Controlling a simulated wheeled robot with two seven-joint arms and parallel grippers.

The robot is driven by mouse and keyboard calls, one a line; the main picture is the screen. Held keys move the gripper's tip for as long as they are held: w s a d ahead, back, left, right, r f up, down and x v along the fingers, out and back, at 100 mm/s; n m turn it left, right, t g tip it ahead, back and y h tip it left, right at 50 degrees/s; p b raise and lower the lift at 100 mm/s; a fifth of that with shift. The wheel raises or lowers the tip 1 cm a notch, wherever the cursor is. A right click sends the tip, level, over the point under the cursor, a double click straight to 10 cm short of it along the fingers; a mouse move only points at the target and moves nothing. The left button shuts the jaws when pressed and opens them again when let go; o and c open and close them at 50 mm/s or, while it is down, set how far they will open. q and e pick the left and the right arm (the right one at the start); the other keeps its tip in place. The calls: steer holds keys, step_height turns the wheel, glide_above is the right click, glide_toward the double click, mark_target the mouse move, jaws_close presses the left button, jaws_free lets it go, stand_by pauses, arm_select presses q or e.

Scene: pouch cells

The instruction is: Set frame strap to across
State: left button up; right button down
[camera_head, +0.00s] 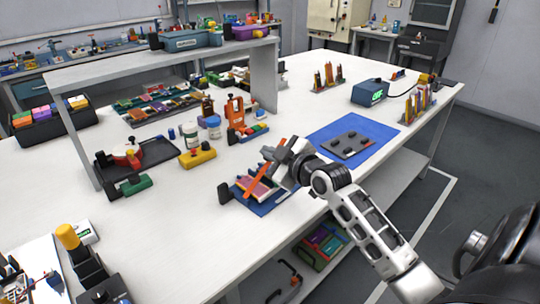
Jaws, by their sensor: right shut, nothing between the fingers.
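The frame (283,204) is a blue base with pink and pale pieces on it, near the front edge of the table. An orange-red strap (257,186) rises at a slant above it, its upper part close to my right gripper. My right gripper (268,157) is shut and empty, just above and behind the frame at its right side. I cannot tell whether its fingers touch the strap. The gripper and wrist hide the frame's right part. My left gripper is not in view.
A blue mat (320,132) with a dark grey plate (346,145) lies to the right. A yellow device (197,157), a green block (130,186) and an orange stand (236,116) stand to the left and behind. A raised shelf (160,65) spans the back left.

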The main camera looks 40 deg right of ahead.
steer(key=w+d+f, duration=0.1)
steer(key=f, duration=0.1)
steer(key=w+d+f, duration=0.1)
steer(key=w, duration=0.1)
steer(key=shift+d+f, duration=0.2)
steer(key=shift+f, duration=0.2)
steer(key=shift+b, duration=0.3)
